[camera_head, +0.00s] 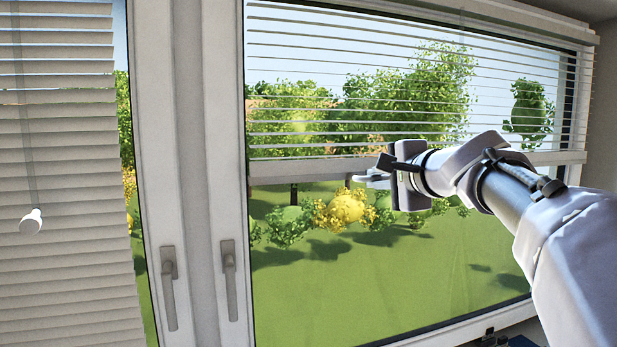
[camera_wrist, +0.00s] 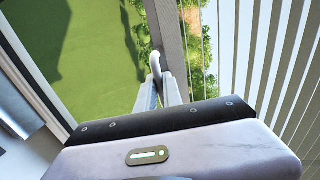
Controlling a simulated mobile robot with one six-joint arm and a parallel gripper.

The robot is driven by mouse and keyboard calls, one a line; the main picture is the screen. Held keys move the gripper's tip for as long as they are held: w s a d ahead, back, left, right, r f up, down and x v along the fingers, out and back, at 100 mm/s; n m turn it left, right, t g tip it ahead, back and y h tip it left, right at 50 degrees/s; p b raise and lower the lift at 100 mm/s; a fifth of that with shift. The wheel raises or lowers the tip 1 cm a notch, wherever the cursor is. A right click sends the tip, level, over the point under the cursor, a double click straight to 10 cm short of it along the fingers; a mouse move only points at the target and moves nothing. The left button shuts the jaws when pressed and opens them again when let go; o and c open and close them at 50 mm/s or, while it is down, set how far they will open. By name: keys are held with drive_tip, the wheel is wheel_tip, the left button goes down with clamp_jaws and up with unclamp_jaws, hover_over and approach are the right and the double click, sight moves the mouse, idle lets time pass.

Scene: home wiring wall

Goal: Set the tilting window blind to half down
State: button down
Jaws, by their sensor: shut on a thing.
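The right window's blind (camera_head: 360,110) has thin, open slats with the garden showing between them. Its pale bottom rail (camera_head: 300,171) hangs level, roughly halfway down the glass. My gripper (camera_head: 366,178) is at this rail. In the wrist view the rail (camera_wrist: 168,30) runs up the picture, and my gripper's fingers (camera_wrist: 160,84) are shut on a small rounded grey handle (camera_wrist: 156,62) at the rail. The head view does not show the handle's shape clearly. The slats also show on the right of the wrist view (camera_wrist: 265,60).
The left blind (camera_head: 65,200) hangs low with nearly closed slats; a white cord knob (camera_head: 31,221) hangs before it. Two grey window handles (camera_head: 169,290) (camera_head: 230,280) stick out from the central frame. The glass below the right rail is clear. Dark items (camera_head: 510,341) lie at the bottom right.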

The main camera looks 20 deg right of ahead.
wheel_tip(320, 180, down, 11)
drive_tip(key=b, duration=0.8)
drive_tip(key=c, duration=1.6)
unclamp_jaws()
drive_tip(key=shift+w+f, duration=0.15)
drive_tip(key=shift+w, duration=0.05)
drive_tip(key=shift+o, duration=0.6)
drive_tip(key=shift+w, duration=0.2)
drive_tip(key=shift+s, duration=0.2)
